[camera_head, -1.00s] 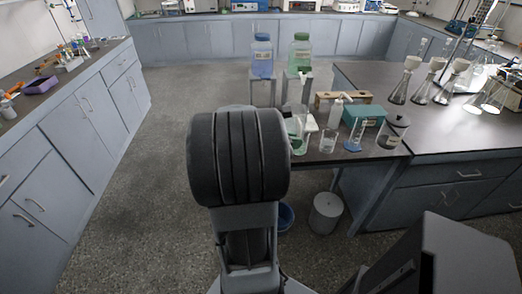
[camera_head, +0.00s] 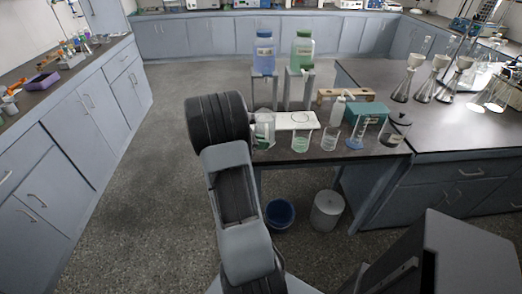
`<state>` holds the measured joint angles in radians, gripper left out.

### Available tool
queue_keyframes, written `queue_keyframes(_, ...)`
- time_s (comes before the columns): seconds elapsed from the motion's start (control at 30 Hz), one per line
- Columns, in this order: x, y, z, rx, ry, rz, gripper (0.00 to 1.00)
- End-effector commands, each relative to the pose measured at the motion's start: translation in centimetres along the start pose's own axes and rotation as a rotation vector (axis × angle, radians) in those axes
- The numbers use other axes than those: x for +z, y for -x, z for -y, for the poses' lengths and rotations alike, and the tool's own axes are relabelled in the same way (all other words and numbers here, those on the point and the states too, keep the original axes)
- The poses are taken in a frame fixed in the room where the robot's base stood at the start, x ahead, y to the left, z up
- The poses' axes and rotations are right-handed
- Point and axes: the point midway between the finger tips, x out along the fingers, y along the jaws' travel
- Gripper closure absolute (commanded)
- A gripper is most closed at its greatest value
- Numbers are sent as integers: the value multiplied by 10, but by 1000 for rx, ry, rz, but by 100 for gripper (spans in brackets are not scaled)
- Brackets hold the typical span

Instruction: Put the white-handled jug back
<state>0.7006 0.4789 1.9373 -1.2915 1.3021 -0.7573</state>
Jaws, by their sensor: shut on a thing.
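A clear vessel (camera_head: 264,130) shows just right of my arm's dark upper joint, at the left end of the bench's near side. It may be the white-handled jug, but its handle is not clear and my arm covers its left side. I cannot tell whether it touches the bench or is held. My gripper is hidden behind my own arm. A white tray or board (camera_head: 296,120) lies on the bench just right of the vessel. A beaker with green liquid (camera_head: 301,141) stands in front of the tray.
A clear beaker (camera_head: 330,140), a blue-based cylinder (camera_head: 356,138), a white bottle (camera_head: 338,108), a teal box (camera_head: 369,114) and a lidded jar (camera_head: 397,129) crowd the bench. A blue bucket (camera_head: 280,213) and a grey bin (camera_head: 327,211) stand on the floor. The left aisle is clear.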

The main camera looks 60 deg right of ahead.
Motion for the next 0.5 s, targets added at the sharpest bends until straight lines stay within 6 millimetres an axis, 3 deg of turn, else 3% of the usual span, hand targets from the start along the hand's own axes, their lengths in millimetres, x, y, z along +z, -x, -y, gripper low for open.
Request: queue_keyframes(0.5,-35,-11,-5,1,-3,1,100)
